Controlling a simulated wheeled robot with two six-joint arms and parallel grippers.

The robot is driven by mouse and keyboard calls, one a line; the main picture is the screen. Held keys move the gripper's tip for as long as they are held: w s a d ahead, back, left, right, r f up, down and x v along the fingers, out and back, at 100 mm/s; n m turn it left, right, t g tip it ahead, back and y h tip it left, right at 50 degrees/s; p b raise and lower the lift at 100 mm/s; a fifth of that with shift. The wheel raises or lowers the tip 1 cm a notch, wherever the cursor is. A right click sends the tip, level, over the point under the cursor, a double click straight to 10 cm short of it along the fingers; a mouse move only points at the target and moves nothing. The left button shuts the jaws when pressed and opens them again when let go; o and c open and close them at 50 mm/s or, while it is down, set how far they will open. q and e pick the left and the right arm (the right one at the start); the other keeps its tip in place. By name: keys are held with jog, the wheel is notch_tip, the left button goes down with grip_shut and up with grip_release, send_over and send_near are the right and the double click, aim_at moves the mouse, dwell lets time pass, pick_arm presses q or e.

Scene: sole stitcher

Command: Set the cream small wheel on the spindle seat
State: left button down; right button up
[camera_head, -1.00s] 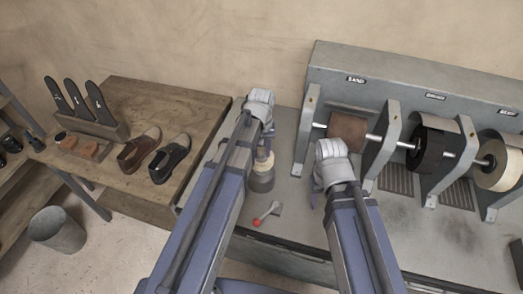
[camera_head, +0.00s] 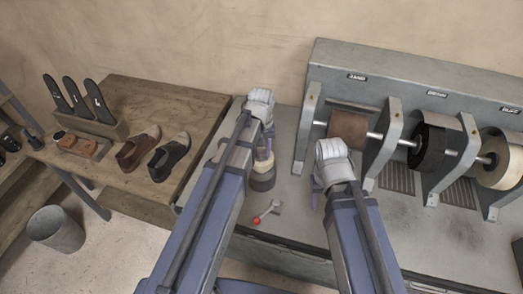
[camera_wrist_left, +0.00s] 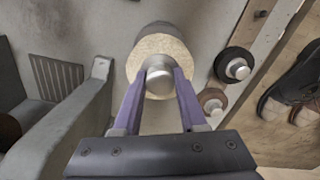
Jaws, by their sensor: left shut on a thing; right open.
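The cream small wheel (camera_wrist_left: 142,50) shows in the left wrist view as a pale ring around a silver hub. It also shows partly in the head view (camera_head: 263,168), just below my left gripper. My left gripper (camera_wrist_left: 158,78) is shut on the wheel's silver hub. A dark grey cylinder (camera_head: 262,183), which looks like the spindle seat, stands under the wheel. It also shows behind the ring in the left wrist view (camera_wrist_left: 160,28). The wheel hides the seat's top, so I cannot tell whether they touch. My right gripper (camera_head: 318,192) is open, its fingers mostly hidden by its arm.
A black wheel (camera_wrist_left: 236,64) and a brown wheel (camera_wrist_left: 212,101) lie beside the seat. A red-tipped lever (camera_head: 265,213) is at the bench front. The grey machine with a brown roller (camera_head: 352,121) stands right. Shoes (camera_head: 170,157) sit on the wooden table.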

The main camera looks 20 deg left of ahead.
pick_arm(q)
jog(key=shift+f+b, duration=0.95)
jog(key=shift+f, duration=0.1)
jog(key=shift+c, duration=1.9)
grip_release()
jog(key=shift+r, duration=0.15)
notch_tip(320, 180, up, 8)
jog(key=p, duration=0.8)
jog(key=shift+f, duration=0.2)
